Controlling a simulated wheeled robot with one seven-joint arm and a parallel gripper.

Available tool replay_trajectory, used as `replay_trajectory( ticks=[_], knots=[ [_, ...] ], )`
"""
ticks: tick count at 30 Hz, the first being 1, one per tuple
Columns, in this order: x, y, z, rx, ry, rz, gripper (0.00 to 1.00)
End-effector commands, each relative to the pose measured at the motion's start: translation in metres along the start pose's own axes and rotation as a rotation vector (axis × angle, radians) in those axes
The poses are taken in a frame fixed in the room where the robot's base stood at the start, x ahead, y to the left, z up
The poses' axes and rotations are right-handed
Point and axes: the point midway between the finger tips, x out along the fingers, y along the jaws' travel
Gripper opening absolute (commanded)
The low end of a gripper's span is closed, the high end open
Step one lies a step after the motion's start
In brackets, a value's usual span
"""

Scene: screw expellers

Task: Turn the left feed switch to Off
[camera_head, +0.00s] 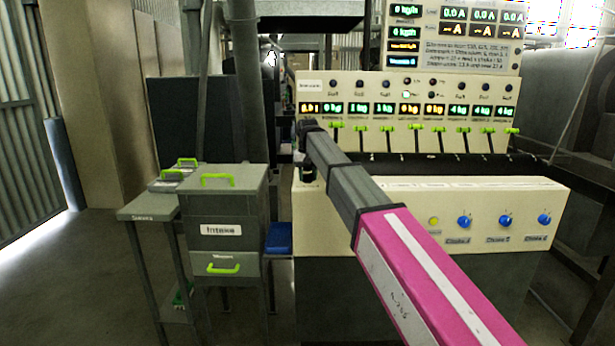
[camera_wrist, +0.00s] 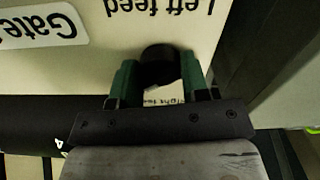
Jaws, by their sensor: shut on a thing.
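The left feed switch (camera_wrist: 160,54) is a dark round knob on a cream panel. The label "Left feed" (camera_wrist: 160,8) shows upside down beside it in the wrist view. My gripper (camera_wrist: 158,72) has its green fingers on both sides of the knob and is shut on it. The knob's pointer and setting are hidden. Part of another label, apparently "Right feed" (camera_wrist: 163,100), shows between the fingers. In the head view my gripper (camera_head: 307,172) is at the left end of the control console, largely hidden by my arm, and the switch cannot be made out there.
Green-handled levers (camera_head: 437,129) line the panel above. A grey drawer cabinet (camera_head: 223,205) stands left of the console. A "Gate" label (camera_wrist: 40,28) is near the gripper.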

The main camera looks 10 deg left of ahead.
Motion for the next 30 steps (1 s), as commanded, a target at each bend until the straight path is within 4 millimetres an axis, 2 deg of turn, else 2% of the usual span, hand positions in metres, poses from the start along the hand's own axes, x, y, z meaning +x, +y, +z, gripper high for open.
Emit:
replay_trajectory(
  ticks=[8, 30],
  knots=[
    [-0.0003, -0.0001, 0.0, -0.169, 0.0, 0.0, 0.18],
    [-0.0004, -0.0002, -0.0001, -0.826, 0.0, 0.0, 0.18]
  ],
)
